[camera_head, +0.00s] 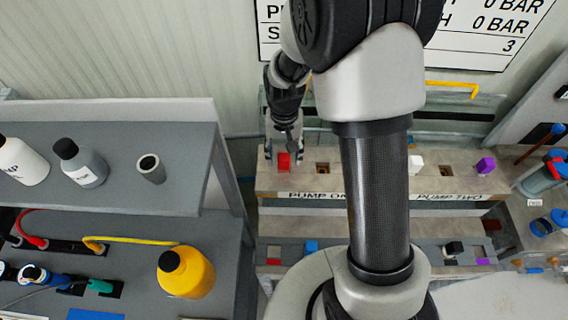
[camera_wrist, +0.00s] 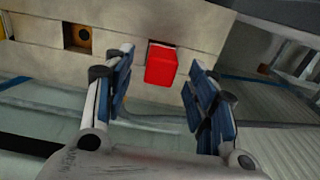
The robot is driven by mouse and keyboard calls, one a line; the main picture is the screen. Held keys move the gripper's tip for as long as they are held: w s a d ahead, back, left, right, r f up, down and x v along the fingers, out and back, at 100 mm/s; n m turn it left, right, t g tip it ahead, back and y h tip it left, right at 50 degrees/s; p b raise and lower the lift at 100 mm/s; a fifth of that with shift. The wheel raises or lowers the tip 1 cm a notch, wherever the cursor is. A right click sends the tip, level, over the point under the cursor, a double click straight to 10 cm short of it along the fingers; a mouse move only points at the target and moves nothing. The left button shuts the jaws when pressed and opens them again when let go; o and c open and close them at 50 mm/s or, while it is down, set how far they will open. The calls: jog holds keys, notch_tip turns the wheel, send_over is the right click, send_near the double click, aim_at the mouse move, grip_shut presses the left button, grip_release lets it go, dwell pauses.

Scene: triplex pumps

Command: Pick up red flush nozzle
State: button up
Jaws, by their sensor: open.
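The red flush nozzle, seen as a red block (camera_head: 284,161), sits at the left end of the beige pump top, in the pump one section. It also shows in the wrist view (camera_wrist: 161,66), set in a square opening. My gripper (camera_head: 288,141) is directly above and close behind it, pointing down. In the wrist view my gripper (camera_wrist: 158,85) is open, with one blue-padded finger to each side of the block and a gap on both sides. I cannot tell whether the fingertips reach down to its level.
An empty square socket (camera_head: 323,169) is to the right. Further along are a white block (camera_head: 415,164) and a purple block (camera_head: 486,165). A grey shelf (camera_head: 120,199) with bottles stands at left. The wall is behind the pumps.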

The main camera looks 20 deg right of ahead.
aim_at(284, 157)
notch_tip(284, 157, down, 4)
jog(key=shift+f+b, duration=0.1)
jog(key=shift+b, duration=0.4)
jog(key=shift+c, duration=0.2)
grip_shut()
